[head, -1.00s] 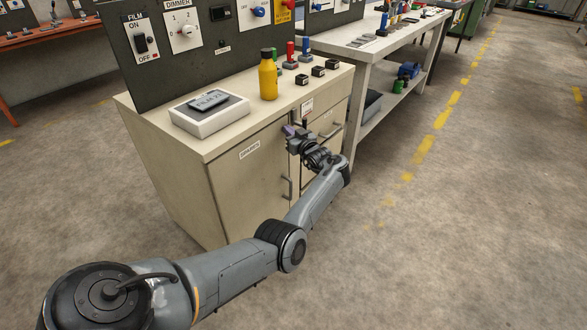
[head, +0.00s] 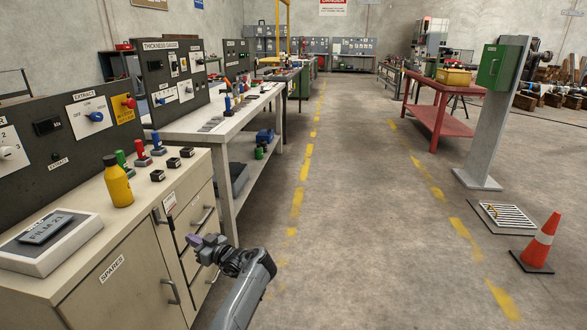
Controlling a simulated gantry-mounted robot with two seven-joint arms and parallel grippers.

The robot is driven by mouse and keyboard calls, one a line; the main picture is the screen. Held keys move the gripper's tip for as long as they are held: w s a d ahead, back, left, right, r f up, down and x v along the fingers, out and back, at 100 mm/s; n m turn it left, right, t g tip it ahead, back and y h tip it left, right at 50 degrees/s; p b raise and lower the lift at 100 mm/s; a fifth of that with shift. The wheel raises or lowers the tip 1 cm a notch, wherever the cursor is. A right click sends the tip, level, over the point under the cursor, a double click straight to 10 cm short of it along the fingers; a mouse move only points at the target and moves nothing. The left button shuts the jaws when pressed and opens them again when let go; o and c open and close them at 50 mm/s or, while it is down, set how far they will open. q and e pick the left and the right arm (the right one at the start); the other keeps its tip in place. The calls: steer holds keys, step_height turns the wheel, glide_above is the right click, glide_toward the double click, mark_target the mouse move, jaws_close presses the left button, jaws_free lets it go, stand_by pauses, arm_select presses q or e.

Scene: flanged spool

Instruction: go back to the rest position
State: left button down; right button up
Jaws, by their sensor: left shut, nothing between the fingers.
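My left gripper (head: 196,241) is in front of the beige cabinet's (head: 128,278) drawer side, below the level of its top. Its fingers are small in the picture; they are shut with nothing held. The forearm comes up from the bottom edge of the head view. Whether the gripper touches the cabinet front cannot be told; it overlaps the drawers in the picture. My right gripper is not in view.
On the cabinet top are a yellow bottle (head: 118,184), a grey device on a white base (head: 50,242) and several small switches. A white workbench (head: 225,122) stands behind. The aisle at right is clear up to an orange cone (head: 541,243) and a floor grate (head: 501,215).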

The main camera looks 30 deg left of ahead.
arm_select(q)
steer(key=s+f+m+t+p, duration=0.2)
steer(key=s+m+t+p, duration=0.15)
steer(key=s+p, duration=0.45)
steer(key=s+f+m+t+p, duration=0.25)
steer(key=s+m+p, duration=0.25)
steer(key=s+p, duration=0.3)
steer(key=s+d+r+m+t+h+p, duration=0.3)
steer(key=d+h, duration=0.4)
steer(key=d, duration=0.7)
steer(key=s+d+r+m+t+h+p, duration=0.1)
steer(key=d+r+m+t+h+p, duration=0.3)
steer(key=d, duration=1.1)
steer(key=s+d+r+m+g+h+p, duration=0.1)
steer(key=s+d+r+m+g+h, duration=0.25)
steer(key=d, duration=0.45)
steer(key=s+d+r+m+g+h+p, duration=0.1)
steer(key=s+d+r+m+g+h, duration=0.1)
steer(key=s+d+r+g+h, duration=0.4)
step_height(320, 180, up, 36)
steer(key=t+y+p, duration=0.1)
steer(key=y+p, duration=0.1)
steer(key=p, duration=3.6)
steer(key=shift+w+d+r+t, duration=0.25)
steer(key=shift+d+t, duration=0.1)
steer(key=shift+d, duration=0.05)
